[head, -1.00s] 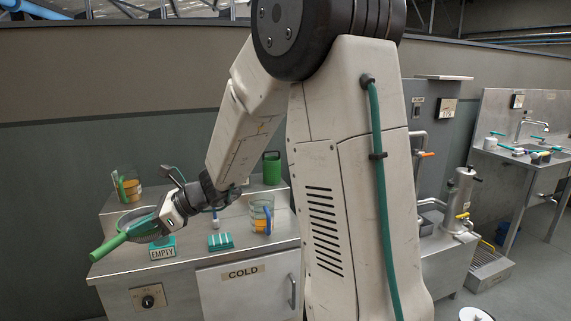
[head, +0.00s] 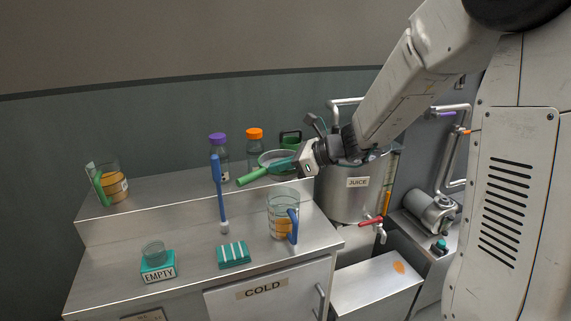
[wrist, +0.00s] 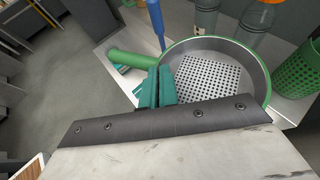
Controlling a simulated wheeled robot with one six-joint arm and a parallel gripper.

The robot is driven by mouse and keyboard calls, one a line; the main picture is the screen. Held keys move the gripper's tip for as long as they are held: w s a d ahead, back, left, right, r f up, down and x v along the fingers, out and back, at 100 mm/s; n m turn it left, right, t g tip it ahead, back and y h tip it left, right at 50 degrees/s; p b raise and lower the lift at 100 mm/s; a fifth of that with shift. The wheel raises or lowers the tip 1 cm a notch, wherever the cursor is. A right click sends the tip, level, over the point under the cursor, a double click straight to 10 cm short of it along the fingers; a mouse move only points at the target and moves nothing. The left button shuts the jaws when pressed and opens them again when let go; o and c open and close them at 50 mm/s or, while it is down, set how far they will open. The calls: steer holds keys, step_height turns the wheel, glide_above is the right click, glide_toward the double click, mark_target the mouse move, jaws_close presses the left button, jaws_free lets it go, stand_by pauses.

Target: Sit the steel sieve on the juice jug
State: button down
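The steel sieve (head: 278,160) has a green handle and rim. In the wrist view its perforated floor (wrist: 207,82) is empty and faces me. A second clear jug (head: 112,186), green-handled and holding orange liquid, stands on the back shelf at left.
Purple-capped (head: 218,160) and orange-capped (head: 254,148) bottles stand behind the sieve. A tall blue brush (head: 220,190) rises left of the jug. A JUICE tank (head: 345,195) stands right.

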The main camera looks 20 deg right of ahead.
steer(key=shift+d, duration=0.15)
steer(key=shift+f, duration=2.8)
steer(key=shift+f, duration=1.7)
steer(key=c, duration=1.6)
jaws_free()
steer(key=shift+s, duration=0.1)
steer(key=v, duration=0.7)
steer(key=shift+s+d, duration=0.2)
steer(key=shift+d, duration=0.1)
steer(key=shift+r, duration=0.1)
